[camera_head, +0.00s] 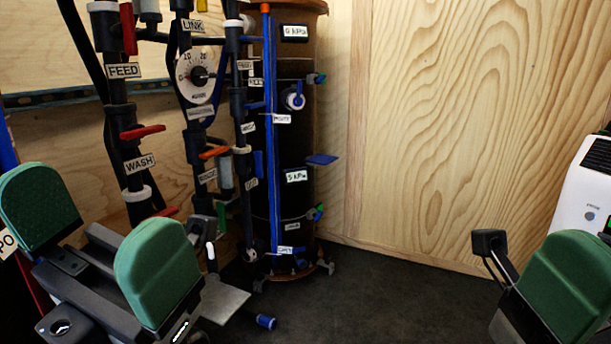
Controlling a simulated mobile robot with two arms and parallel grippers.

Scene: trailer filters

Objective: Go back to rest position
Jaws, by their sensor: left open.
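My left gripper (98,238) is at the lower left, with its two green padded fingers spread apart and nothing between them. It is in front of the pipework and touches nothing that I can see. My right gripper (565,290) is at the lower right edge. One green pad shows; the rest is cut off by the frame, so its opening cannot be judged.
Dark pipes with red-handled valves (143,132), a round gauge (199,75) and labels stand behind my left gripper. A tall black filter column (295,150) stands beside them. A white appliance (585,185) is at the right. Dark floor (390,290) between the grippers is clear.

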